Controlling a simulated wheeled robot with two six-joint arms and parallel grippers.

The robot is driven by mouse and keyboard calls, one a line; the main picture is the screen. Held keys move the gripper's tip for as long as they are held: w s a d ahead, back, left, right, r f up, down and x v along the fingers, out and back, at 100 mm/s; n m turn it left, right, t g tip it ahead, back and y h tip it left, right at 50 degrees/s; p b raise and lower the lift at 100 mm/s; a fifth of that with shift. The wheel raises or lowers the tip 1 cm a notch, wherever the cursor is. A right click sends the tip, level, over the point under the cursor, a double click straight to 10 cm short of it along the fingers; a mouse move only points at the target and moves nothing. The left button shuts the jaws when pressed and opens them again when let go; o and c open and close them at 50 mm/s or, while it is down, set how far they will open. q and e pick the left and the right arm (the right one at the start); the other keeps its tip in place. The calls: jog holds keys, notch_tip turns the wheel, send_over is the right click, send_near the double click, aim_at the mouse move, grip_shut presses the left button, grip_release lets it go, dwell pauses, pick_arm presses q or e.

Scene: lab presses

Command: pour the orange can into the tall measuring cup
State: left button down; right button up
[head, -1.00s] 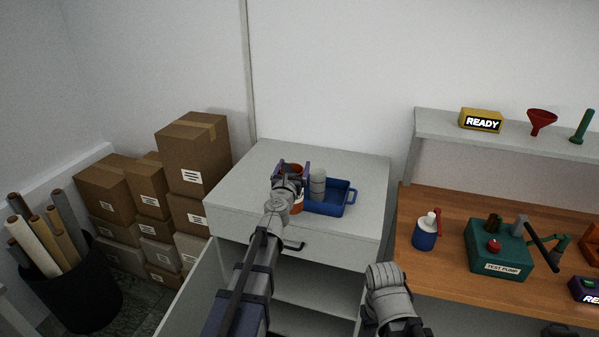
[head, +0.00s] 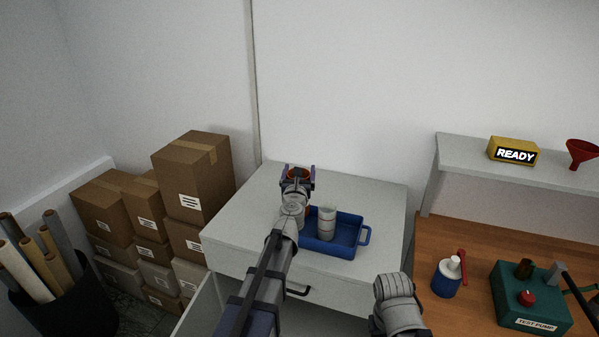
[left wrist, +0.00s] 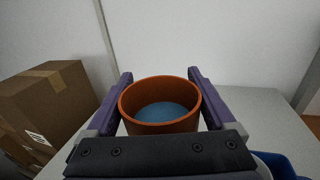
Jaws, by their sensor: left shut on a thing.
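My left gripper (head: 298,177) is shut on the orange can (left wrist: 160,128). In the left wrist view the can sits between the two purple fingers, mouth up, with blue contents inside. In the head view my wrist hides most of the can; its rim (head: 298,173) shows between the fingers. The tall measuring cup (head: 327,222), pale and clear-looking, stands upright in a blue tray (head: 347,249). The gripper and can are beyond the cup and to its left in the picture, apart from it. My right gripper is not in view; only part of that arm shows.
The tray rests on a grey cabinet top (head: 378,188), clear behind and to the right. Stacked boxes (head: 190,170) stand at the left. At the right are a wooden bench (head: 455,235) with a blue bottle (head: 447,279) and green test pump (head: 525,300), and a shelf above.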

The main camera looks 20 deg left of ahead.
pick_arm(q)
jog(key=shift+r, duration=0.1)
dwell(0.3)
jog(key=d+m+b, duration=0.1)
jog(key=d+m+t+b, duration=0.1)
jog(key=m, duration=0.1)
jog(key=shift+s+d+f+m, duration=0.1)
jog(key=shift+d+f+m, duration=0.2)
jog(key=shift+f, duration=0.1)
jog(key=shift+d+f+m+t+h+b, duration=0.2)
jog(key=shift+d+m+b, duration=0.4)
jog(key=shift+m, duration=0.4)
jog(key=shift+d+f+m+t+h+b, duration=0.1)
jog(key=shift+d+m+t+b, duration=0.15)
jog(key=shift+d+m+b, duration=0.6)
jog(key=shift+d+f+m+t+h+b, duration=0.15)
jog(key=shift+d+m+t+b, duration=0.2)
jog(key=shift+m, duration=0.8)
jog(key=shift+r+m, duration=0.1)
jog(key=shift+m, duration=0.2)
dwell(0.5)
jog(key=shift+d+r+m, duration=0.1)
jog(key=shift+m, duration=0.2)
dwell(2.8)
